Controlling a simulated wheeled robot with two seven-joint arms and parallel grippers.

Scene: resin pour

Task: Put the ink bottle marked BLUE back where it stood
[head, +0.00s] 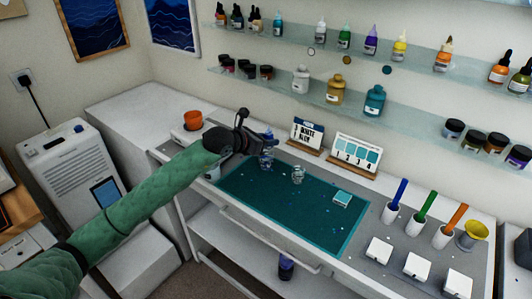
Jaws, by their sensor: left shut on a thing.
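My left gripper (259,143) reaches in from the left, over the far left part of the teal mat (255,198). It is shut on a small bottle (267,157) with blue showing at its top. The fingers partly cover the bottle. Its label is too small to read, so I cannot tell whether it says BLUE. I cannot tell whether its base touches the mat. My right gripper is out of view.
A clear cup (298,175) stands on the mat, right of the held bottle. Behind are a lettered card (307,135) and a numbered swatch card (354,154). The upper shelf (415,55) and lower shelf (410,115) carry several bottles, with gaps between. An orange pot (193,120) stands at left.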

